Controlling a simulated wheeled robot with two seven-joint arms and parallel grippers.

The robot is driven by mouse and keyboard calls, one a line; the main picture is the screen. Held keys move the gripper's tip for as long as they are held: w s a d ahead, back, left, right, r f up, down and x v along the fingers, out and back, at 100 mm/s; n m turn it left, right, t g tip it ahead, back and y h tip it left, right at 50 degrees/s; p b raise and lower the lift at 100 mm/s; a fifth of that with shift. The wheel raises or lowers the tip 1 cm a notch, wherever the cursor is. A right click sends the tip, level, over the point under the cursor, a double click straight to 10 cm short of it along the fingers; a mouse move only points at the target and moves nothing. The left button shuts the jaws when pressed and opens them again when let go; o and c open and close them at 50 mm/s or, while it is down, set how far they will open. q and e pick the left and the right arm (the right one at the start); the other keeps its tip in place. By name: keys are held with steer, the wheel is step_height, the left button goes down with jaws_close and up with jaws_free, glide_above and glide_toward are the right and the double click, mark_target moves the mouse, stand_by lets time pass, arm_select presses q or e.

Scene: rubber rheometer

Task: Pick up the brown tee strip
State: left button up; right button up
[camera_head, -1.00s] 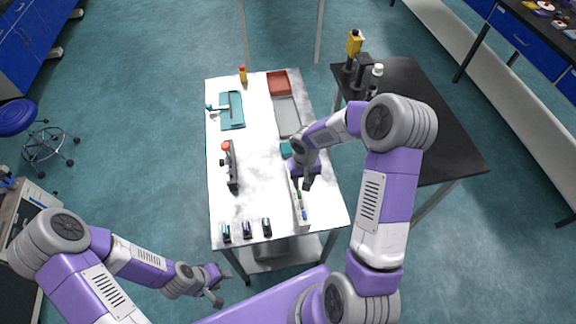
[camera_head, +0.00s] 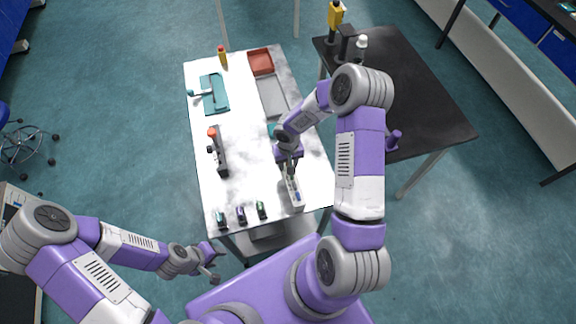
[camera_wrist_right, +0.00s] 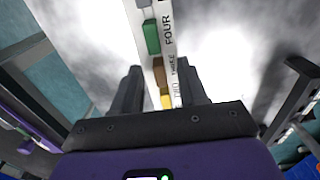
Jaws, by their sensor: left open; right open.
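The brown tee strip (camera_wrist_right: 158,72) is a small brown block in the white labelled rack (camera_wrist_right: 133,22), beside the word THREE in the right wrist view. A green piece (camera_wrist_right: 151,37) sits beside FOUR, and a yellow piece (camera_wrist_right: 166,102) lies on the other side. My right gripper (camera_wrist_right: 159,68) is open, with its fingers on either side of the brown strip in that view; I cannot tell if they touch it. In the head view my right gripper (camera_head: 290,170) is over the rack and hides the strip. My left gripper (camera_head: 213,264) is open and empty, off the table's near left corner.
On the white table (camera_head: 245,150) stand a lever device (camera_head: 217,155), several small dark items at the near edge, a teal fixture (camera_head: 214,93), a red tray (camera_head: 261,62) and a grey tray (camera_head: 274,98). A black table (camera_head: 420,100) stands to the right.

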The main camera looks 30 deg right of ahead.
jaws_close()
step_height(320, 180, up, 10)
stand_by(0.7)
